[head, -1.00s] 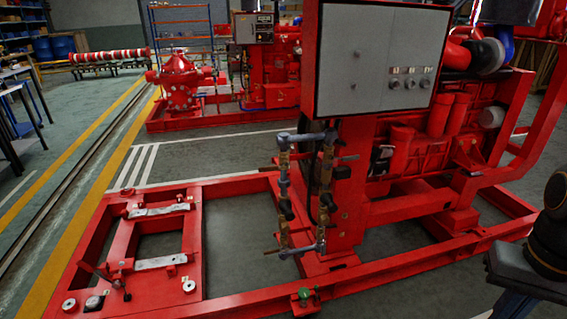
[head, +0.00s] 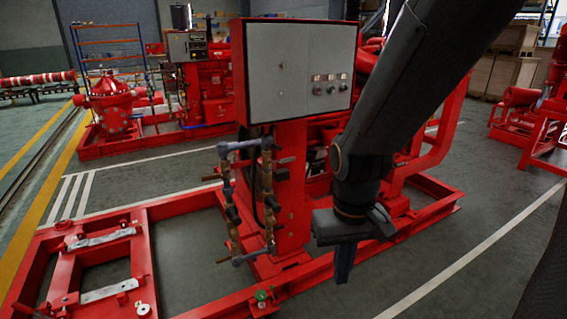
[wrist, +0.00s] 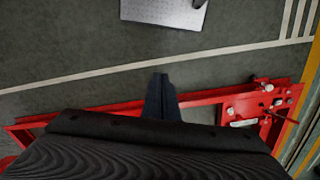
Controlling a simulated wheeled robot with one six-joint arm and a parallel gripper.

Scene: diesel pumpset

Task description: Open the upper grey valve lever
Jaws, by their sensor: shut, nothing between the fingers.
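A loop of grey and brass pipe (head: 266,180) stands in front of the red post, below the grey control cabinet. Small valves with dark handles sit on its two upright legs. I cannot tell clearly which small part is the upper grey lever, or how it is turned. My gripper (head: 343,268) hangs to the right of the loop, pointing down, apart from it and touching nothing. Its fingers are together and empty. They also show in the wrist view (wrist: 161,97), above bare floor and a red frame; no lever shows there.
The grey control cabinet (head: 300,70) is above and behind the loop. The red skid rails (head: 195,305) run low around it. Red pump machinery (head: 112,105) stands at the back left. Open floor (head: 480,235) lies to the right.

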